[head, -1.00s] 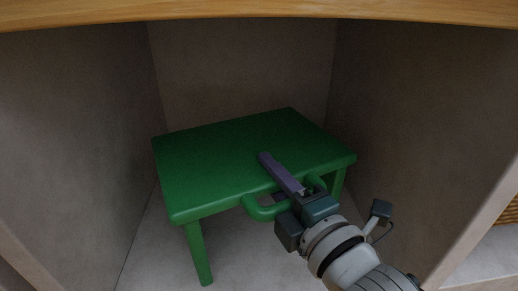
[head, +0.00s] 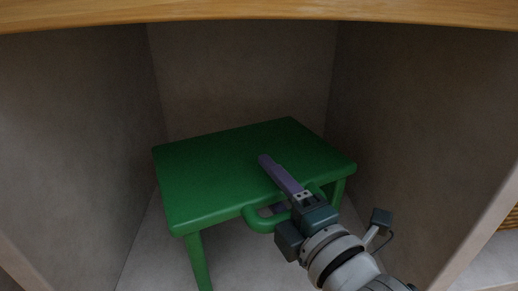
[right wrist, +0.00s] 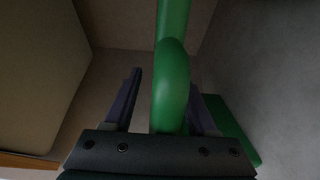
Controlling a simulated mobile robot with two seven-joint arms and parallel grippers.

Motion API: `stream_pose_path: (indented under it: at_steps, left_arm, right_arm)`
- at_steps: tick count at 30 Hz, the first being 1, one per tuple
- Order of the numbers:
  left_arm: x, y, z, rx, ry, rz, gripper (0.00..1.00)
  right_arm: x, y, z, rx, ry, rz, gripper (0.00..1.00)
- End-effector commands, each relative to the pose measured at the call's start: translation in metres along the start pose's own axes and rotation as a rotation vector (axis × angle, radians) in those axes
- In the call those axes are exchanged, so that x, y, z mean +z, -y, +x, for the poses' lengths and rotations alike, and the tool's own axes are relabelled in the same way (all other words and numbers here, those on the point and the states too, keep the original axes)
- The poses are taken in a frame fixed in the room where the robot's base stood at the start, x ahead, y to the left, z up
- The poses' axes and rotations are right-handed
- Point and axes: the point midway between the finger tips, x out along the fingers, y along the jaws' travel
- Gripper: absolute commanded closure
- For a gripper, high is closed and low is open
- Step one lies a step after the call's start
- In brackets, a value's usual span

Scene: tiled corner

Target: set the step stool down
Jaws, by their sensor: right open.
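The green step stool (head: 240,165) stands roughly upright inside a recess, its loop handle (head: 259,218) on the front edge facing me. The lower end of its front left leg reaches the bottom of the head view, so I cannot tell whether the feet touch the floor. My right gripper (head: 272,184) is at the handle, one finger over the stool top and one lower, seen through the loop. In the right wrist view the handle (right wrist: 172,88) lies between the open fingers, with a gap to the left finger. My left gripper is not in view.
Grey walls close in the recess at the left, back and right (head: 410,130). A wooden top edge (head: 260,12) runs across above. Pale floor (head: 245,260) shows under the stool. A wicker item (head: 510,216) is partly visible at the far right.

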Motion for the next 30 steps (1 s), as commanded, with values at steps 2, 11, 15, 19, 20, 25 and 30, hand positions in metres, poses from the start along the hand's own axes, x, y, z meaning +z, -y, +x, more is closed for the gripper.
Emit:
stream_pose_path:
  at_steps: [2, 11, 15, 19, 20, 25, 30]
  left_arm:
    - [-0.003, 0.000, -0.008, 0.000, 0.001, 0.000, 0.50]
    - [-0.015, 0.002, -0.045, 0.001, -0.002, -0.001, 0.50]
    - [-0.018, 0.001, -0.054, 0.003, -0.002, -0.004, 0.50]
    - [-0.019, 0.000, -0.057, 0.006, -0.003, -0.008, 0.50]
    - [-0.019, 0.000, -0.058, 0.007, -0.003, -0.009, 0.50]
    - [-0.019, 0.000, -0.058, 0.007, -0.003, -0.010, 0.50]
    - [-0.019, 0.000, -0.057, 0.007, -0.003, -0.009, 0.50]
  right_arm:
    - [0.000, -0.004, -0.008, -0.003, 0.000, 0.001, 0.43]
    - [0.000, -0.005, -0.076, -0.005, 0.001, 0.000, 0.43]
    - [0.000, -0.003, -0.102, -0.004, 0.001, 0.000, 0.43]
    - [0.000, -0.002, -0.116, -0.001, 0.000, 0.000, 0.43]
    - [0.000, -0.002, -0.117, -0.001, 0.000, 0.000, 0.43]
    - [0.000, -0.001, -0.121, 0.000, 0.001, 0.000, 0.43]
    - [0.009, 0.004, -0.118, -0.065, 0.042, 0.080, 0.43]
